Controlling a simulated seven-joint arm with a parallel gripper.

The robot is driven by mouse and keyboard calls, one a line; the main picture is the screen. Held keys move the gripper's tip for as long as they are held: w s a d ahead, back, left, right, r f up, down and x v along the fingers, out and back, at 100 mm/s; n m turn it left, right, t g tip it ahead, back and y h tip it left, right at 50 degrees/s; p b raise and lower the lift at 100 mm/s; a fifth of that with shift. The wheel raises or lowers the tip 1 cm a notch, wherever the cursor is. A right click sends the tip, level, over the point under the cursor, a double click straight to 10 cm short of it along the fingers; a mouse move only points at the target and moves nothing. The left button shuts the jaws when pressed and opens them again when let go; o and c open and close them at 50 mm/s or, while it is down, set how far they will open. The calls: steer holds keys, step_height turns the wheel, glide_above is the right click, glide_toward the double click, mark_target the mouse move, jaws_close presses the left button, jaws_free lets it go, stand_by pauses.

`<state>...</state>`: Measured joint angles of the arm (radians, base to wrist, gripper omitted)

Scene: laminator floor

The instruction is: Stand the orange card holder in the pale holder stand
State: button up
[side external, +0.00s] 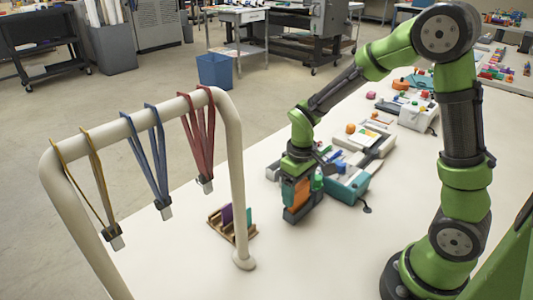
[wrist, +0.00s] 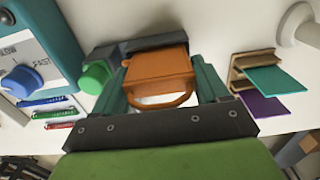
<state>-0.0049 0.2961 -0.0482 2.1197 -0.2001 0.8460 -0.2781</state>
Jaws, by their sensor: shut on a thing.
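The orange card holder (side external: 298,192) is held between the fingers of my gripper (side external: 297,200), which is shut on it. In the wrist view the orange card holder (wrist: 157,68) sits between two dark teal fingers, with its rounded loop towards the camera. The holder stand (side external: 215,226) is a small tan wooden rack on the table, left of my gripper in the side view. It holds a purple card holder (side external: 227,214) and a teal one (side external: 249,217). In the wrist view the stand (wrist: 237,68) is to the right, apart from the orange holder.
A white lanyard rail (side external: 236,150) with yellow, blue and red lanyards arches beside the stand. A teal-and-white machine (side external: 346,187) is close behind my gripper. Pens (wrist: 48,113) lie near it in the wrist view.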

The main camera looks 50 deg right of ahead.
step_height(320, 180, up, 15)
steer(key=w+d, duration=1)
steer(key=w, duration=0.5)
steer(key=shift+w+f, duration=0.15)
steer(key=shift+f, duration=7)
steer(key=o, duration=1.1)
steer(key=shift+c, duration=0.2)
steer(key=shift+r, duration=0.1)
step_height(320, 180, up, 8)
